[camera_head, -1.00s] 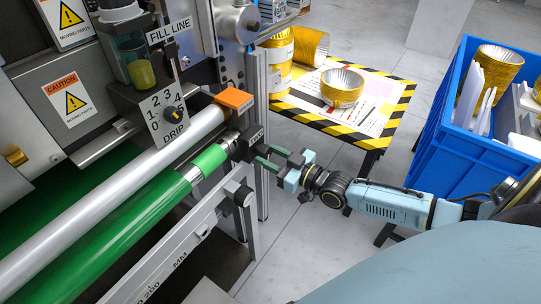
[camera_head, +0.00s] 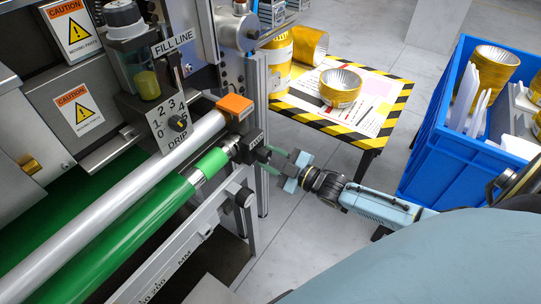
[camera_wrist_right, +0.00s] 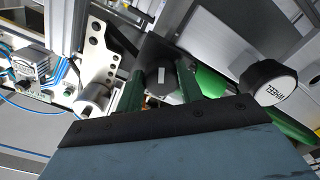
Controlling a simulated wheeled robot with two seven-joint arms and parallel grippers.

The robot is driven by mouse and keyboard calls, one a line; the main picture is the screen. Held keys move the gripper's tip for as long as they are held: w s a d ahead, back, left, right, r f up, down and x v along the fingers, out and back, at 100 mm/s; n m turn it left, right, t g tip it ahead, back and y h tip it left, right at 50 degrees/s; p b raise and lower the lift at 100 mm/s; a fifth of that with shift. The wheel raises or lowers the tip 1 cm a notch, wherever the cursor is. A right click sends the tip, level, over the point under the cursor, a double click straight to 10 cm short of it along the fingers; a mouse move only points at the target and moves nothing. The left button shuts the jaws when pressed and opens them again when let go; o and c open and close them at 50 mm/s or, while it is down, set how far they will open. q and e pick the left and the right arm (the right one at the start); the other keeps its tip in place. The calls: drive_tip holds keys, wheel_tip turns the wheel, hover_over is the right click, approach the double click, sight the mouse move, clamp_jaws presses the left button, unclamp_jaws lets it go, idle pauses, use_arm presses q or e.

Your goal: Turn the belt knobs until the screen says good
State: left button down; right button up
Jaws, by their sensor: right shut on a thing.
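In the head view this knob is mostly hidden by the fingers and the black bracket (camera_head: 248,146). No screen is in view. My left gripper is not in view.
A grey roller bar (camera_head: 120,185) with an orange end cap (camera_head: 235,104) runs above the belt. A striped table (camera_head: 395,118) with yellow-sided cups stands behind my right gripper. A blue crate (camera_head: 425,170) stands at the right. Open floor lies between machine and table.

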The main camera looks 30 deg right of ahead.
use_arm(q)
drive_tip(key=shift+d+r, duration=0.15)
use_arm(e)
drive_tip(key=shift+n, duration=0.5)
drive_tip(key=o, duration=1)
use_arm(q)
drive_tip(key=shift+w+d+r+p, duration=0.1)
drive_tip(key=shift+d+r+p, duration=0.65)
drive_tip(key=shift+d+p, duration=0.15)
use_arm(e)
drive_tip(key=v, duration=1.3)
drive_tip(key=shift+s, duration=0.2)
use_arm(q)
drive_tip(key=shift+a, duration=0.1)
use_arm(e)
drive_tip(key=shift+d, duration=0.1)
